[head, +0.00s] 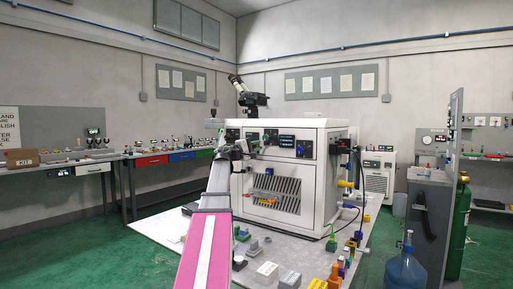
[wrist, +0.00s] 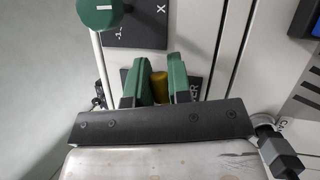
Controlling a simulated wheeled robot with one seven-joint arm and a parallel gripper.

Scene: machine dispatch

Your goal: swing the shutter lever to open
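In the wrist view, my gripper (wrist: 161,84) has its two green fingers on either side of a yellow knob (wrist: 159,88), which looks like the shutter lever's end. The knob fills the narrow gap between the fingers. I cannot tell whether they press on it. A dark label plate behind it is mostly covered by the fingers; only its last letters show. The lever's shaft and position are hidden. In the head view, my arm reaches the front panel of the white machine (head: 312,175), where my gripper is small and unclear.
A green round knob (wrist: 97,12) on a rod stands close at upper left of the fingers, before a dark plate marked X (wrist: 150,22). A grey fitting (wrist: 280,155) is at lower right. Several small blocks lie on the machine's light table (head: 215,268).

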